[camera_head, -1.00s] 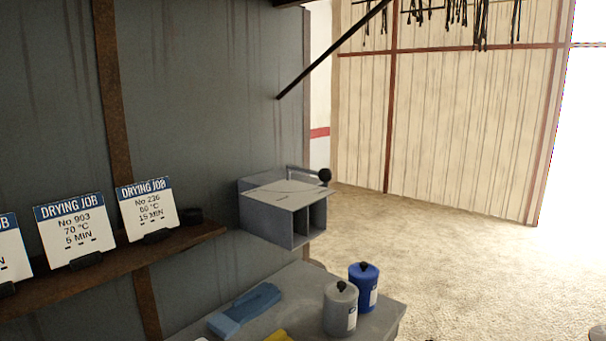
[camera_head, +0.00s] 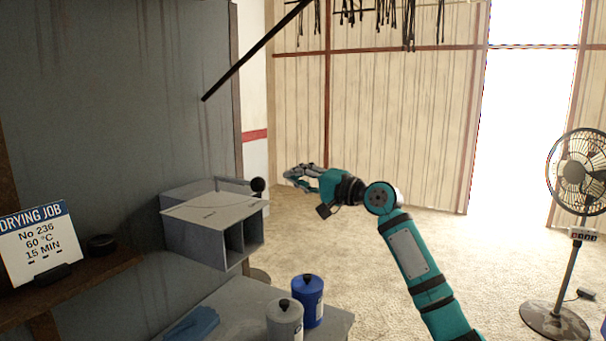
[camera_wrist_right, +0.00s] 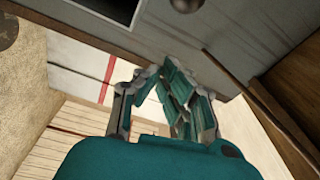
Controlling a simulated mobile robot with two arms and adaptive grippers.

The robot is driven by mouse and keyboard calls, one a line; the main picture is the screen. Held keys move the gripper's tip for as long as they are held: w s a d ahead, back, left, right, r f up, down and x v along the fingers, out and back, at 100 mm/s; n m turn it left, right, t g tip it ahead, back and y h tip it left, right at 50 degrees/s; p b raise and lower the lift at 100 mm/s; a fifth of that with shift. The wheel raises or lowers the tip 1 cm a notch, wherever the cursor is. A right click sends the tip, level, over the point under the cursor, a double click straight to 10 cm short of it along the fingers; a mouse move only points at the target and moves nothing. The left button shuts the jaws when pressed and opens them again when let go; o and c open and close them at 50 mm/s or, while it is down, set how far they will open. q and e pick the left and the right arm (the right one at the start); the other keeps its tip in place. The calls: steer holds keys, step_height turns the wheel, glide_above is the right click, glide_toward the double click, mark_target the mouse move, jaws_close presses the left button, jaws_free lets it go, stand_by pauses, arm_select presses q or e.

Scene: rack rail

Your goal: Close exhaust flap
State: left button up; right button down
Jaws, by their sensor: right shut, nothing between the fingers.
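The exhaust unit is a grey box (camera_head: 190,236) on the dark wall, with a flat lid-like top and open compartments at its front. A lever with a black ball knob (camera_head: 258,184) stands at its back right corner. I cannot tell the flap's own position. My right gripper (camera_head: 290,174) is just right of the knob in the head view, apart from it, shut and empty. In the right wrist view its fingers (camera_wrist_right: 168,92) point towards the grey box (camera_wrist_right: 75,12), and the round knob (camera_wrist_right: 187,4) is cut off at the top edge. My left gripper is not in view.
Below the box a grey table (camera_head: 235,300) holds a grey canister (camera_head: 284,322), a blue canister (camera_head: 307,300) and a blue cloth (camera_head: 192,325). A shelf with a sign (camera_head: 38,243) is at the left. A fan (camera_head: 580,172) stands far right; open floor lies between.

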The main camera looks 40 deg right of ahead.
steer(key=w+a+p, duration=0.1)
steer(key=a+p, duration=0.1)
steer(key=a, duration=0.1)
steer(key=w+a+p, duration=0.1)
steer(key=shift+w+a+f, duration=0.25)
steer(key=shift+w+f, duration=0.05)
steer(key=shift+w, duration=0.05)
stand_by(0.4)
